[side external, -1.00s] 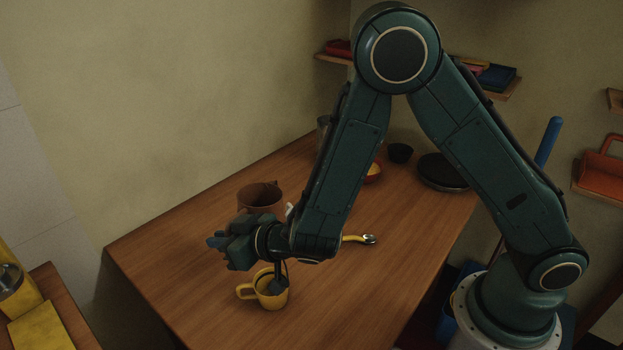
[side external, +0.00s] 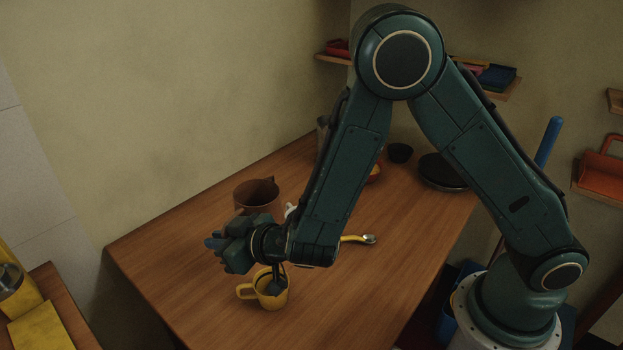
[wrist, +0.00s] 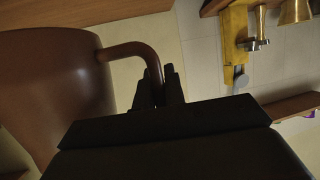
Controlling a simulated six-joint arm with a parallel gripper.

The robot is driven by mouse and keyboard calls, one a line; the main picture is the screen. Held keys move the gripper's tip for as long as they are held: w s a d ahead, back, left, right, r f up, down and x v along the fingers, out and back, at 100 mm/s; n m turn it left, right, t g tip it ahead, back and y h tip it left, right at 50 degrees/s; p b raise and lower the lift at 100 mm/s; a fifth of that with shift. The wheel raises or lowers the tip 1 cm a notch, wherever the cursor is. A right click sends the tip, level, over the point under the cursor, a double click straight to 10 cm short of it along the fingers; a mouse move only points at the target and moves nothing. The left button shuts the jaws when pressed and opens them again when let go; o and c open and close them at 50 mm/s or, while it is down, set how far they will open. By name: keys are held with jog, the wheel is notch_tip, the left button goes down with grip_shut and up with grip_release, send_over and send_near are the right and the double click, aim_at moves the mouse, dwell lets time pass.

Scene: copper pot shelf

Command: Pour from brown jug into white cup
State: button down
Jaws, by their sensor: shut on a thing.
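The brown jug (side external: 256,195) shows beyond my gripper (side external: 216,243) in the side view, its lower part hidden by the gripper. In the wrist view the jug (wrist: 55,90) fills the left side, and its curved handle (wrist: 128,48) runs between the fingers of my gripper (wrist: 160,85), which is shut on it. The jug looks held slightly above the table, though its base is hidden. A small white piece (side external: 289,210), probably the white cup, shows between the jug and my arm. Most of it is hidden. I cannot see the jug's contents.
A yellow mug (side external: 273,299) stands on the wooden table (side external: 190,310) close below my wrist. A yellow-handled utensil (side external: 357,239) lies to the right. A black bowl (side external: 400,152), a dark pan (side external: 440,172) and a partly hidden orange bowl (side external: 375,173) stand farther back.

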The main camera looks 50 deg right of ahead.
jog(key=shift+r, duration=1.2)
jog(key=shift+d, duration=0.1)
jog(key=d+r+m+h, duration=0.1)
jog(key=d, duration=0.2)
jog(key=d+r+h, duration=0.1)
jog(key=d, duration=0.2)
jog(key=w+d+r+m+h, duration=0.1)
jog(key=d, duration=0.3)
jog(key=shift+m, duration=0.3)
jog(key=s+d+r+m+h, duration=0.1)
jog(key=d+r+m+h, duration=0.2)
jog(key=d, duration=0.8)
jog(key=shift+s+d+h, duration=0.15)
jog(key=shift+s+h, duration=0.15)
jog(key=shift+w, duration=0.1)
